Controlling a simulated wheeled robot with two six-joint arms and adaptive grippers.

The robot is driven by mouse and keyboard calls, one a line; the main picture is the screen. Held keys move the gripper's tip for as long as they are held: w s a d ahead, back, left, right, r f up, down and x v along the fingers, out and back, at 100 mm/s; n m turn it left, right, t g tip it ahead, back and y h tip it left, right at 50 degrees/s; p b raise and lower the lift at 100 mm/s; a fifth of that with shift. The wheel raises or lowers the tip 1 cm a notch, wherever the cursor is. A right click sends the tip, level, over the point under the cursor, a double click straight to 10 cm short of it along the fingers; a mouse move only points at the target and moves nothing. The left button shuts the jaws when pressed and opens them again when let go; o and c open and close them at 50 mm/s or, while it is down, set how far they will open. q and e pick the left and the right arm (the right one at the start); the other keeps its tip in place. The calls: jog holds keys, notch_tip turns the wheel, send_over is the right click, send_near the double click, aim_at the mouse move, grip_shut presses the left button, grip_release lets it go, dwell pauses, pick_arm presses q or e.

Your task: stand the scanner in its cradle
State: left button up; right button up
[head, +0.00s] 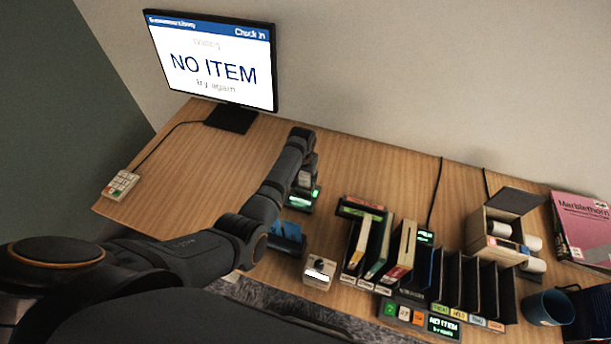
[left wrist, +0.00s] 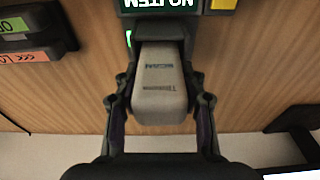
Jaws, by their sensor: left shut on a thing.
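My left gripper (head: 308,166) is shut on the scanner (left wrist: 160,82), a pale grey block with small print on its face. In the left wrist view the gripper's dark fingers (left wrist: 161,104) hold it on both sides. The dark cradle (left wrist: 165,30) is right at the scanner's far end, with a green light beside it. I cannot tell whether the scanner is fully seated in it. In the head view the scanner (head: 304,179) is partly hidden by my left arm, just above a dark base with a green display (head: 299,201). My right gripper is not in view.
The monitor (head: 215,60) reads "NO ITEM". A keypad (head: 121,185) lies at the left. A rack of books (head: 385,245), a small white box (head: 319,273), a wooden box (head: 497,228), a blue mug (head: 547,308) and a pink book (head: 583,228) stand right. The desk's back middle is clear.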

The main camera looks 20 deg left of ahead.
pick_arm(q)
jog(key=shift+f, duration=0.35)
jog(key=o, duration=1.1)
jog(key=shift+c, duration=0.2)
jog(key=shift+o, duration=1.1)
jog(key=r, duration=0.4)
jog(key=s+r, duration=0.1)
jog(key=r, duration=0.6)
jog(key=shift+s+r, duration=0.35)
jog(key=shift+r, duration=0.05)
jog(key=shift+f, duration=0.1)
